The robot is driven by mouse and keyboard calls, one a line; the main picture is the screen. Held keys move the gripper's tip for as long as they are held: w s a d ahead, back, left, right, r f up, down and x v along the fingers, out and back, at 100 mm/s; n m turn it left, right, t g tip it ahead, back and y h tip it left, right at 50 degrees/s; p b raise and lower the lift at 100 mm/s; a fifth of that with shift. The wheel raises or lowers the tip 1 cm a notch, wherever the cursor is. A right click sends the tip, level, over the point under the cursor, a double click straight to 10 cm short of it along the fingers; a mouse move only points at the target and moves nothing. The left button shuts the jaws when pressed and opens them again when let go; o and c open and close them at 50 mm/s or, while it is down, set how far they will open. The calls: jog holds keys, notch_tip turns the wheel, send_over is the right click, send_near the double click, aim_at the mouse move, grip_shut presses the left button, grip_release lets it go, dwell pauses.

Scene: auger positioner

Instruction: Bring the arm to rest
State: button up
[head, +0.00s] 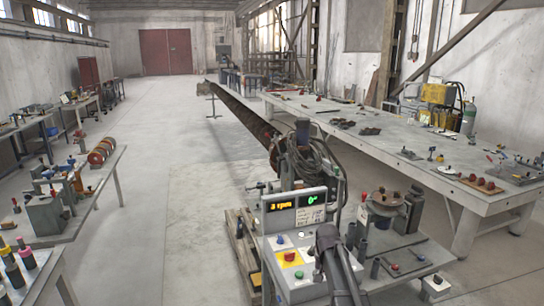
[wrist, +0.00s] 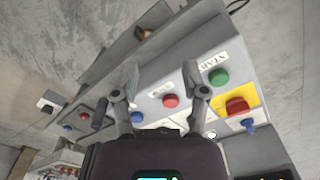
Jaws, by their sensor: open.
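My gripper (wrist: 160,78) is open, its two fingers spread with nothing between them. It is over a grey control panel (wrist: 150,98), which shows between and around the fingers. A red button (wrist: 170,100) lies between the fingers in the picture. A green button (wrist: 218,75) under a START label and a red stop button on a yellow plate (wrist: 250,96) lie right of the right finger. In the head view, my dark arm (head: 335,262) reaches over the front of the control panel (head: 283,292). Whether the fingertips touch the panel cannot be told.
The panel carries a lit display (head: 296,202). A machine with cables (head: 310,165) stands behind it, and a small bench with a turntable (head: 386,198) to its right. A long table (head: 400,160) is at right, a tool bench (head: 100,190) at left. The floor (head: 170,220) between is clear.

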jog(key=s+f+n+b, duration=0.1)
jog(key=s+f+b, duration=0.2)
jog(key=s, duration=0.6)
jog(key=s+f+n+b, duration=0.2)
jog(key=s+f+b, duration=0.1)
jog(key=s, duration=0.7)
jog(key=shift+s+f+n, duration=0.15)
jog(key=shift+f+n, duration=0.15)
